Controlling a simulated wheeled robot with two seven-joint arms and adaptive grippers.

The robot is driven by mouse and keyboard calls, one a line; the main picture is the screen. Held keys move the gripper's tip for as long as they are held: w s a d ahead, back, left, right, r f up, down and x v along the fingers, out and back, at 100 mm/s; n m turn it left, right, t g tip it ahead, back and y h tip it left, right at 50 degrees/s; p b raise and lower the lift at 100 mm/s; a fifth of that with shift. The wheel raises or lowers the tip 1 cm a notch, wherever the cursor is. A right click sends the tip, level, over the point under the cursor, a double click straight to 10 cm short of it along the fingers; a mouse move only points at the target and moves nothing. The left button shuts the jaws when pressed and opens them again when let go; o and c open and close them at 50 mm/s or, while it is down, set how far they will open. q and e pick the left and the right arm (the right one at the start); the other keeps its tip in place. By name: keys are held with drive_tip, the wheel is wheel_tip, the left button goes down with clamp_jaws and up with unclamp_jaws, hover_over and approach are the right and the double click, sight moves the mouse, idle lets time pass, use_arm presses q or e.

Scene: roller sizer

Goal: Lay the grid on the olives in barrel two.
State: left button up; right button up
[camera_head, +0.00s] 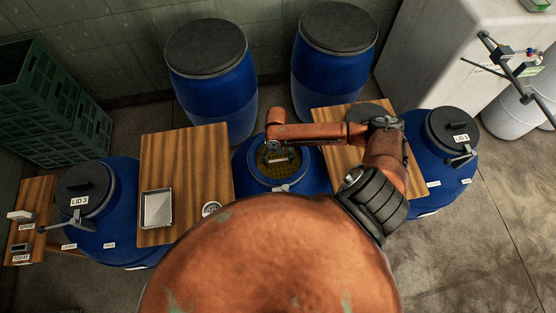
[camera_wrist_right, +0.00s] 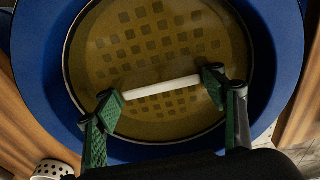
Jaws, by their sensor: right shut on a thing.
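Barrel two (camera_head: 243,172) is the open blue barrel in the middle of the head view, between two wooden tables. In the right wrist view its blue rim (camera_wrist_right: 45,95) circles the mouth. The round yellow-brown grid (camera_wrist_right: 150,45) with rows of square holes lies level inside the mouth, with a white bar handle (camera_wrist_right: 160,88) across it. My right gripper (camera_head: 280,158) is inside the mouth, shut on that handle; its green fingertips in the wrist view (camera_wrist_right: 162,86) sit at the bar's two ends. Olives cannot be made out beneath the grid. My left gripper is out of view.
The left table (camera_head: 185,150) holds a metal tray (camera_head: 157,209) and a white perforated cup (camera_head: 210,209). A dark round lid (camera_head: 370,111) lies on the right table (camera_head: 335,112). Lidded barrels stand left (camera_head: 120,205) and right (camera_head: 425,165), with two more blue barrels behind.

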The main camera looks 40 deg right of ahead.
drive_tip(key=shift+f, duration=0.1)
drive_tip(key=o, duration=1.4)
wheel_tip(320, 180, up, 12)
drive_tip(key=w, duration=0.1)
drive_tip(key=shift+w+d+b, duration=0.2)
drive_tip(key=shift+d+b, duration=0.15)
drive_tip(key=shift+b, duration=0.1)
drive_tip(key=shift+a, duration=0.15)
